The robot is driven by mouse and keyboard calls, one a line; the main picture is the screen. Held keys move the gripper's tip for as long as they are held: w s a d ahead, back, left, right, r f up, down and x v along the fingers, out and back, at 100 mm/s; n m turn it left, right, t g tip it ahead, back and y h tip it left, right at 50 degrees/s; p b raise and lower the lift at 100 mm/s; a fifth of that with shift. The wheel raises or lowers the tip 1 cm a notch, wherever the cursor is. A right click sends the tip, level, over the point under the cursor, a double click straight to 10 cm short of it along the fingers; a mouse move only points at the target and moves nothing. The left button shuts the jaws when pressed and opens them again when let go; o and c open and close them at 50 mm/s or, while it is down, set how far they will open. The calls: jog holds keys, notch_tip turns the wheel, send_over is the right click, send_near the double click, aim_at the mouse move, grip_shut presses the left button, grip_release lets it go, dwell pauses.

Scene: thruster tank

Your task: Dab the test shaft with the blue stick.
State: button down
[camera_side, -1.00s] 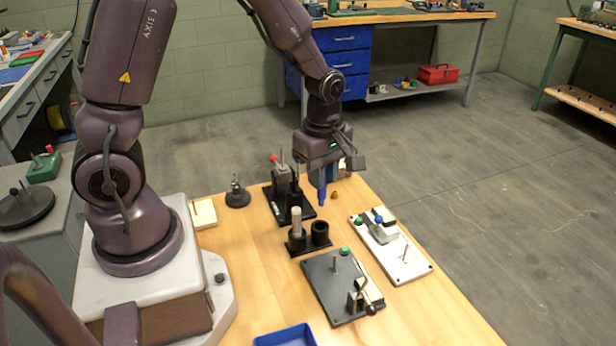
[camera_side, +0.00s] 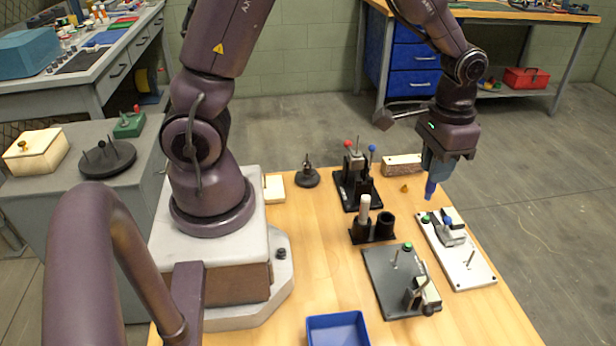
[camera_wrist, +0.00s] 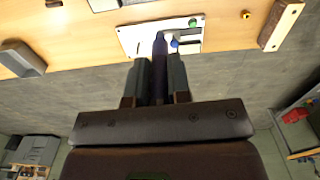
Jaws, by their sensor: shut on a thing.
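My gripper (camera_side: 436,165) is shut on the blue stick (camera_side: 430,190), which points down above the table's right side, near the far end of the white plate (camera_side: 480,275). In the wrist view the blue stick (camera_wrist: 160,60) lies between the two fingers (camera_wrist: 160,85). The white plate (camera_wrist: 130,40) is partly behind it there. The white plate carries a thin upright pin (camera_side: 470,258) and a grey clamp (camera_side: 450,236). A dark plate (camera_side: 385,285) nearer the camera also carries a thin pin (camera_side: 395,258). I cannot tell which pin is the test shaft.
A black two-cup holder (camera_side: 372,238) has a white stick (camera_side: 364,212) in its left cup; the right cup looks empty. A black fixture (camera_side: 345,190) with red and blue knobs, a brown-sided block (camera_side: 403,165) and a blue tray (camera_side: 338,330) stand around.

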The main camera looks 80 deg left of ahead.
dwell(0.7)
jog(key=shift+a, duration=0.35)
jog(key=s+a+n, duration=0.4)
jog(key=s+a, duration=0.1)
jog(key=a, duration=0.6)
jog(key=s+a+n, duration=0.3)
jog(key=s+a, duration=0.2)
jog(key=a, duration=0.5)
jog(key=shift+n, duration=0.8)
jog(key=shift+s+a+f, duration=0.65)
jog(key=shift+s+f, duration=0.15)
jog(key=shift+s, duration=0.4)
jog(key=shift+s+a+f, duration=0.6)
jog(key=shift+s+f, duration=0.25)
jog(key=shift+s, duration=0.35)
jog(key=shift+s+a+f, duration=0.65)
jog(key=shift+s+f, duration=0.15)
jog(key=shift+s, duration=0.4)
jog(key=shift+f, duration=0.6)
